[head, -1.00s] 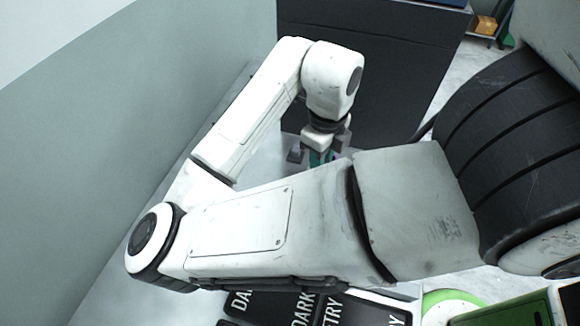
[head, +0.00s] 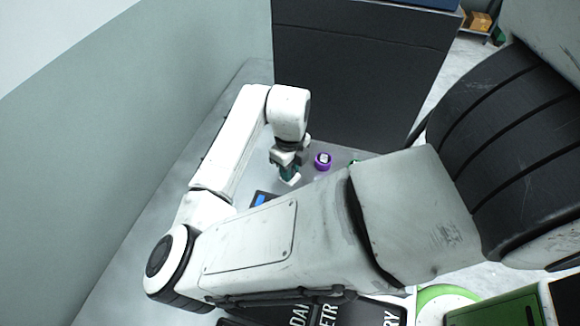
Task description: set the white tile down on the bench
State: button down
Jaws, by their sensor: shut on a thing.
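The tile is small in the head view and partly covered by the fingers. I cannot tell whether it touches the bench.
A purple round thing (head: 323,162) stands just right of my gripper. A dark item with a blue face (head: 261,200) lies to the front left. Dark labelled bins (head: 360,312) are at the front. A dark cabinet (head: 360,75) closes the back; a wall (head: 130,130) runs left.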

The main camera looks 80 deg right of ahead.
jog(key=shift+f, duration=0.15)
jog(key=c, duration=0.9)
grip_release()
jog(key=shift+c, duration=0.2)
jog(key=shift+r, duration=0.2)
notch_tip(320, 180, up, 12)
jog(key=shift+b, duration=0.35)
